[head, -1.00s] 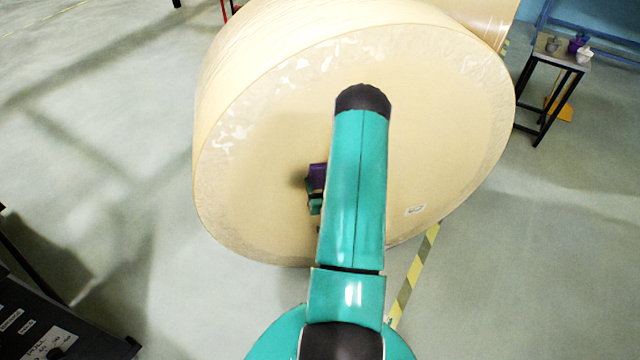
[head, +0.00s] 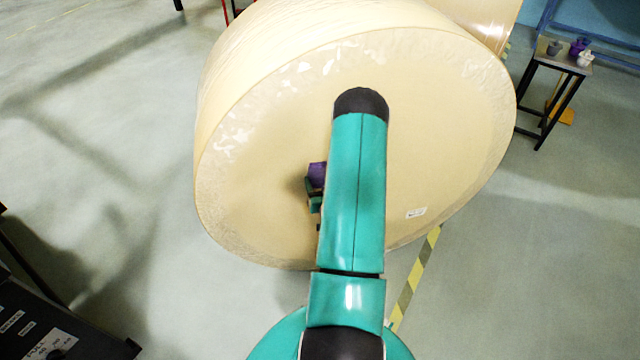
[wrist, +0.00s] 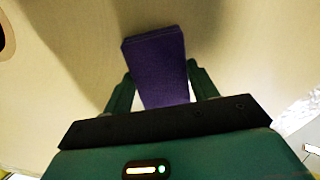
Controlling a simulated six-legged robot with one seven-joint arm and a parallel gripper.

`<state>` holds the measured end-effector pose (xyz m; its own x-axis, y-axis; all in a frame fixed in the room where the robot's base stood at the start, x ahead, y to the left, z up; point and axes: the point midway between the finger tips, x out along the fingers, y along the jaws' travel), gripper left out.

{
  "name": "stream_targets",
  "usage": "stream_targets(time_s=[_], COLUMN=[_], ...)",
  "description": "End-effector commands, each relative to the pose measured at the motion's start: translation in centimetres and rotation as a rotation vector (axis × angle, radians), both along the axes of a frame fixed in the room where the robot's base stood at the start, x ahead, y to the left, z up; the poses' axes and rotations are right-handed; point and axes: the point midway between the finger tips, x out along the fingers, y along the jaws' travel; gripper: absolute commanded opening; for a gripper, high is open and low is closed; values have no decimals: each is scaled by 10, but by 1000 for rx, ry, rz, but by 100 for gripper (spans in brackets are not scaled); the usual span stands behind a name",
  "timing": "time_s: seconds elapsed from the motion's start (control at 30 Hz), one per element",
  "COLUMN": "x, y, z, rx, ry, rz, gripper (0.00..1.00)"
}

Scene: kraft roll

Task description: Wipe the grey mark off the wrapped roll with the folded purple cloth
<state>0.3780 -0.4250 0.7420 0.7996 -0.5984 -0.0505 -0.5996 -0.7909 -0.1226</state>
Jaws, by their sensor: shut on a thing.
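The wrapped roll (head: 270,150) is a large tan cylinder whose flat round end faces me. My gripper (wrist: 160,88) is shut on the folded purple cloth (wrist: 156,62), which sticks out beyond the fingers toward the roll's end face. In the head view the cloth (head: 317,174) shows at the left edge of my teal arm, close to the face. I cannot tell for sure whether it touches. No grey mark stands out in either view; my arm hides part of the face.
A small table (head: 563,62) with several small objects stands at the back right. A yellow and black floor stripe (head: 413,275) runs at the lower right. A dark panel (head: 55,335) is at the lower left. The floor at the left is open.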

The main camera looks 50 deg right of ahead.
Motion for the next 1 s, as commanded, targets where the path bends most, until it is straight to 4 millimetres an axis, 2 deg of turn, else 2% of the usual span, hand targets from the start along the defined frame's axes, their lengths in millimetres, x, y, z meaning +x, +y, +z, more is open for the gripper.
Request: stream_targets(time_s=[0.27,0.7,1.0], x=[-2,-24,-19], y=[-5,-31,-31], z=[0,0,1], rx=[-1,-2,0], ry=[-1,-1,-2], rz=[-1,-1,2], gripper=[25,25,25])
